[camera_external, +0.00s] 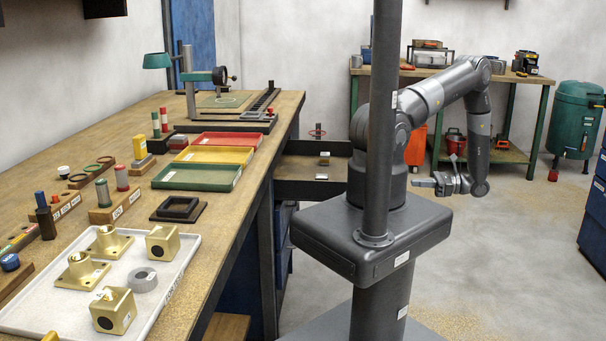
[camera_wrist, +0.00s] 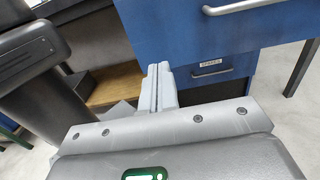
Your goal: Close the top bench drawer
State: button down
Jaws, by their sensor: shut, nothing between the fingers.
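The top bench drawer (camera_external: 300,187) stands pulled out from the bench's right side, behind my column in the external view. In the wrist view a large blue drawer front (camera_wrist: 180,30) with a silver handle (camera_wrist: 236,7) fills the top. A lower blue front (camera_wrist: 190,84) with a label and handle sits below and farther back. My gripper (camera_external: 420,183) is shut and empty, right of the drawer, pointing left. In the wrist view its fingertips (camera_wrist: 158,68) appear near the upper front's lower edge; I cannot tell whether they touch.
The bench top (camera_external: 222,210) holds a white tray (camera_external: 190,262) with brass parts, and red, yellow and green trays. A second table (camera_external: 440,72) stands at the back, with a green tank (camera_external: 575,120) beside it. Floor to my right is clear.

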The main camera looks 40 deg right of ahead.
jog(key=x, duration=1.1)
jog(key=shift+w, duration=0.15)
jog(key=shift+w+a, duration=0.1)
jog(key=shift+a, duration=0.1)
jog(key=x, duration=3.3)
jog(key=shift+w+a+f, duration=0.1)
jog(key=shift+a+f, duration=0.05)
jog(key=v, duration=1.5)
